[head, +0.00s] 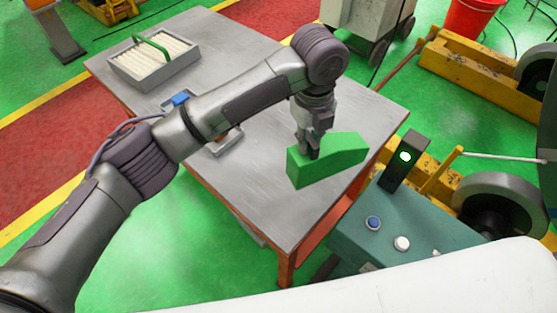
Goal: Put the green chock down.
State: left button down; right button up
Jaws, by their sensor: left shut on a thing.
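The green chock (325,160) is a wedge-shaped block with a sloping top, at the right part of the grey metal table (262,183). My left gripper (311,150) points down and is shut on the chock near its taller left end. The gripper hides a little of the chock's top edge. I cannot tell whether the chock's underside touches the tabletop. My right gripper is not in view.
A grey tray (187,70) with pale rods and a green handle stands at the table's far left. A blue-topped item (180,99) lies partly behind my arm. A teal control box (368,243) with a lit post (398,165) stands beyond the table's right edge. The near tabletop is clear.

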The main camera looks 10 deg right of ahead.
pick_arm(q)
jog(key=s+a+f+p, duration=0.1)
jog(key=a+f+p, duration=0.2)
jog(key=a+f, duration=0.3)
jog(key=shift+s+f, duration=0.25)
jog(key=shift+f, duration=0.6)
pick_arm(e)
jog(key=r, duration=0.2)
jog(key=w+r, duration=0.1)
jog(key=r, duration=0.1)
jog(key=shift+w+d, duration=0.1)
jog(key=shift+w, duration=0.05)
pick_arm(q)
jog(key=shift+a, duration=0.1)
jog(key=shift+f, duration=0.2)
jog(key=c, duration=1.1)
grip_release()
